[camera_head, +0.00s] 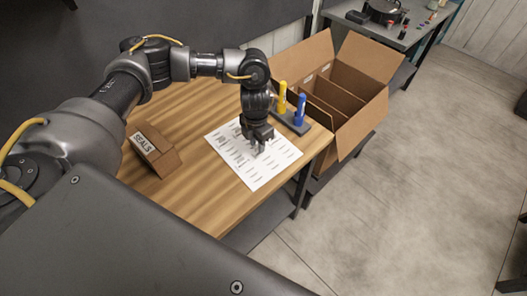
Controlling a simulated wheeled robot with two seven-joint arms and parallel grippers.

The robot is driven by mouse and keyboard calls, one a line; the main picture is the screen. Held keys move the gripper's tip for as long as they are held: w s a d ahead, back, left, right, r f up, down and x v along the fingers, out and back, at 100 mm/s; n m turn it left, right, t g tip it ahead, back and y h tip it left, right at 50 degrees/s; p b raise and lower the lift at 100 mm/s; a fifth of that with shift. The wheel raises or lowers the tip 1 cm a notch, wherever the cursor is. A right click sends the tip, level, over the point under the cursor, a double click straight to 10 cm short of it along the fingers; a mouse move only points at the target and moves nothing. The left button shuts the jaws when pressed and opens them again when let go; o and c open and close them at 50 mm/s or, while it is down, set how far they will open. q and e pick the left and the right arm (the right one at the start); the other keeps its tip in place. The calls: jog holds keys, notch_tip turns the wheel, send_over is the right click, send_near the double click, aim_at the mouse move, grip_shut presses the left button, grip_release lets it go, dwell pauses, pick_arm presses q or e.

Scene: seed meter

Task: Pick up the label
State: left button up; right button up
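A white sheet (272,168) printed with rows of dark text, apparently the labels, lies flat on the wooden table (200,195) near its right edge. My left gripper (258,150) points down over the middle of the sheet and hides part of it. Its fingertips are at or just above the paper; I cannot tell whether they touch it. The fingers are small and dark, and whether they are open or shut is unclear. No single label is seen lifted from the sheet. My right gripper is not in view.
A brown SEALS box (153,150) sits left of the sheet. A yellow marker (282,97) and a blue marker (300,109) stand in a dark holder behind it. An open, divided cardboard box (352,132) is beyond the table's right edge. Another bench (410,38) stands at the back.

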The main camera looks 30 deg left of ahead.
pick_arm(q)
jog(key=shift+d+f, duration=0.15)
jog(key=shift+f, duration=0.25)
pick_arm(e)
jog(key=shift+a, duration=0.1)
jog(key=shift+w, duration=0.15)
pick_arm(q)
grip_shut()
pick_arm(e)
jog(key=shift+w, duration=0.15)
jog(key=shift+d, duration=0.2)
pick_arm(q)
jog(key=shift+r, duration=0.15)
